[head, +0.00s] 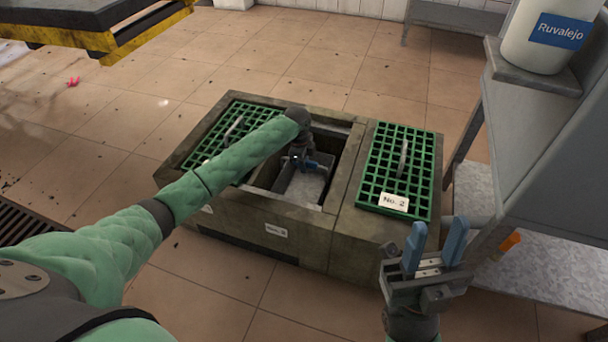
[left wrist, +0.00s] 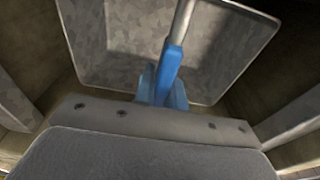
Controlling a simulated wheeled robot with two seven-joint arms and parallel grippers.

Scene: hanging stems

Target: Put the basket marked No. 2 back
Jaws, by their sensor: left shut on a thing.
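A grey metal basket (head: 302,187) sits in the open middle pit of the concrete trap (head: 350,240); no number on it is visible. My left gripper (head: 306,163) reaches down into the pit. Its blue fingers are shut on the basket's thin metal handle (left wrist: 183,22), with the basket's inside (left wrist: 120,45) beyond them. The basket looks empty. Whether it touches the pit floor is hidden. A green grate marked No. 2 (head: 400,165) lies on the trap's right part, off the open pit. My right gripper (head: 436,243) is open and empty, in front of the trap's right end.
Another green grate (head: 215,143) lies on the trap's left part, partly behind my left arm. A label (head: 275,230) on the trap's front is hard to read. A grey bench (head: 545,140) with a white Ruvalejo container (head: 545,38) stands at right. The tiled floor behind is mostly clear.

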